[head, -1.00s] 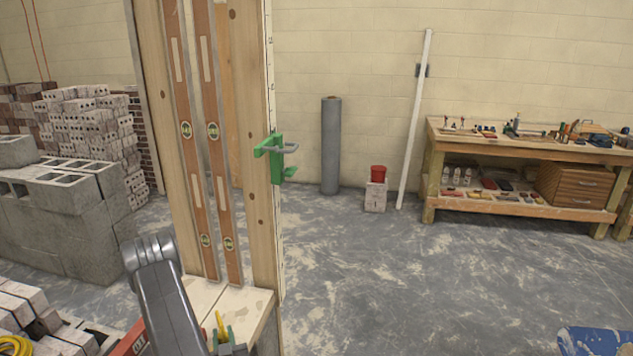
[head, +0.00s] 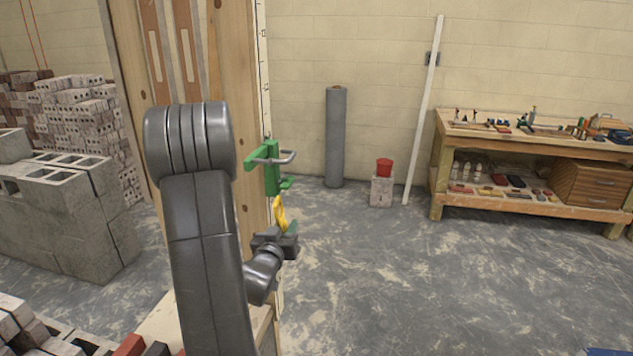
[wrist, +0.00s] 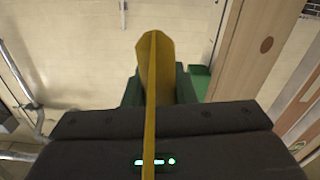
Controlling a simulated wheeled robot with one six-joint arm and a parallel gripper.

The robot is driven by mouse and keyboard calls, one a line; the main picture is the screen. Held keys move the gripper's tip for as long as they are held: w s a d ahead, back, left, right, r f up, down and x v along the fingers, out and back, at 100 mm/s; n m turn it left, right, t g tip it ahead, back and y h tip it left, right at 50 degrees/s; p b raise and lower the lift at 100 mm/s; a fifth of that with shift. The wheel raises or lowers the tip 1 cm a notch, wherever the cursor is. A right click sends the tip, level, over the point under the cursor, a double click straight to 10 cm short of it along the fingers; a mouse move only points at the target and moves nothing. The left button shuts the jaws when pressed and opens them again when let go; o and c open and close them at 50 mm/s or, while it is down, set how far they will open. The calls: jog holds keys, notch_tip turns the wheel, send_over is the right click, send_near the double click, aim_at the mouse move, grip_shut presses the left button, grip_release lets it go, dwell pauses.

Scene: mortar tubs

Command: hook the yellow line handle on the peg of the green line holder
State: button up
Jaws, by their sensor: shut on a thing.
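The yellow line handle (head: 279,212) is in my gripper (head: 283,232), just below the holder's lower ledge in the head view. My gripper is shut on the handle, which points upward. In the wrist view the yellow handle (wrist: 158,70) rises from the jaws, with a green part (wrist: 199,83) behind it. I cannot tell whether the handle touches the holder; the peg is not clear in the wrist view.
The wooden post (head: 228,80) stands right behind my arm, with two levels (head: 187,50) on it. Concrete blocks (head: 60,215) are at left. A workbench (head: 535,140), grey roll (head: 334,135) and white pole (head: 424,110) stand along the wall. The floor right of the post is open.

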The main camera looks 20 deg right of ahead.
jog(key=s+d+r+m+g+h+p, duration=0.1)
jog(key=s+d+r, duration=0.2)
jog(key=r, duration=0.4)
jog(key=s+d+r+g+h, duration=0.1)
jog(key=s+d+r, duration=0.1)
jog(key=d+r, duration=0.35)
jog(key=shift+w+a+r+p, duration=0.1)
jog(key=shift+w+a+p, duration=0.4)
jog(key=shift+w+a, duration=0.8)
jog(key=shift+w+a+r+p, duration=0.15)
jog(key=shift+w+a+p, duration=0.4)
jog(key=shift+a, duration=1.5)
jog(key=shift+w+a+r+p, duration=0.1)
jog(key=shift+w+a+p, duration=0.35)
jog(key=shift+w+a, duration=0.85)
jog(key=shift+s+a+f+b, duration=0.1)
jog(key=shift+a+f+b, duration=0.4)
jog(key=shift+a+f, duration=0.25)
jog(key=o, duration=1.6)
jog(key=o, duration=0.6)
